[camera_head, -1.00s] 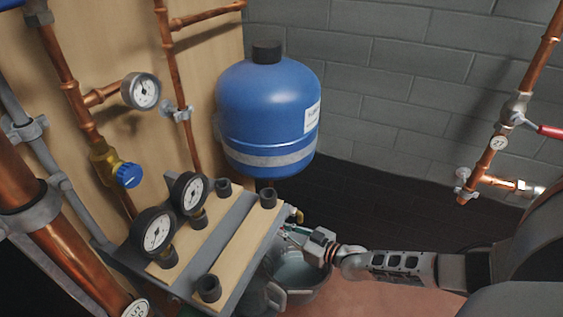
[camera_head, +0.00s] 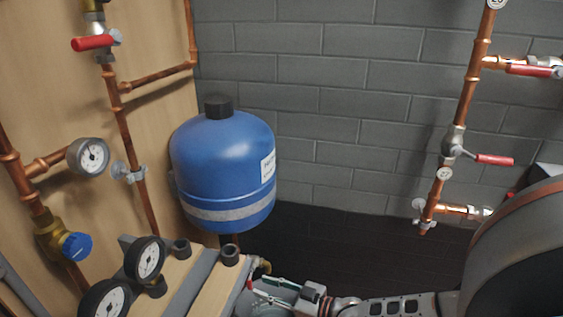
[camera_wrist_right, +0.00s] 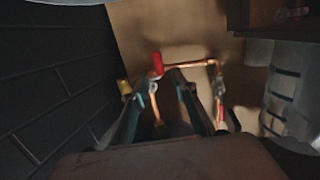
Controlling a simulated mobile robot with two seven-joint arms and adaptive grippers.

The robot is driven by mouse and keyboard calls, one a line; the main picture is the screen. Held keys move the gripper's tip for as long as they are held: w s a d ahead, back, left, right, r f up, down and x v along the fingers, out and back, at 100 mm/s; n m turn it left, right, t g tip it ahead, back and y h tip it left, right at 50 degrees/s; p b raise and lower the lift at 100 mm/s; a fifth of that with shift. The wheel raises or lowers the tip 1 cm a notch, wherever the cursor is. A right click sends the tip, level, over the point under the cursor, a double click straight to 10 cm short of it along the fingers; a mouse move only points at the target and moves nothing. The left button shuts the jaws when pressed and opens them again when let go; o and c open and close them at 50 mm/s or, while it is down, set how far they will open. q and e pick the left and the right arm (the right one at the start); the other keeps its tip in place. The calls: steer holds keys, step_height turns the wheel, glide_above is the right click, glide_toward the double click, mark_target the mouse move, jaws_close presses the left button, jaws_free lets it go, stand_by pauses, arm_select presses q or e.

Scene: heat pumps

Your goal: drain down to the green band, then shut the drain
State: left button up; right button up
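My right gripper (camera_head: 272,291) reaches in low in the head view. Its two teal fingers are apart, beside a small brass fitting (camera_head: 264,266) and a red piece (camera_head: 249,284) at the edge of the wooden panel. In the right wrist view the fingers of my right gripper (camera_wrist_right: 158,100) are also spread, and a red handle (camera_wrist_right: 157,63) shows beyond them. I cannot tell whether they touch anything. A wall gauge (camera_head: 87,156) and two dark-rimmed gauges (camera_head: 147,258) (camera_head: 104,300) show white dials. No green band can be made out. My left gripper is not in view.
A blue tank (camera_head: 222,165) stands behind the panel (camera_head: 212,295). A blue-knobbed brass valve (camera_head: 65,240) is at the left. A red-levered valve (camera_head: 94,43) is above. A copper pipe with red levers (camera_head: 493,160) runs at the right. Dark floor lies between.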

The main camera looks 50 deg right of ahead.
steer(key=v, duration=0.5)
steer(key=shift+s+r, duration=0.1)
steer(key=shift+s, duration=0.2)
steer(key=shift+w, duration=0.1)
stand_by(1.8)
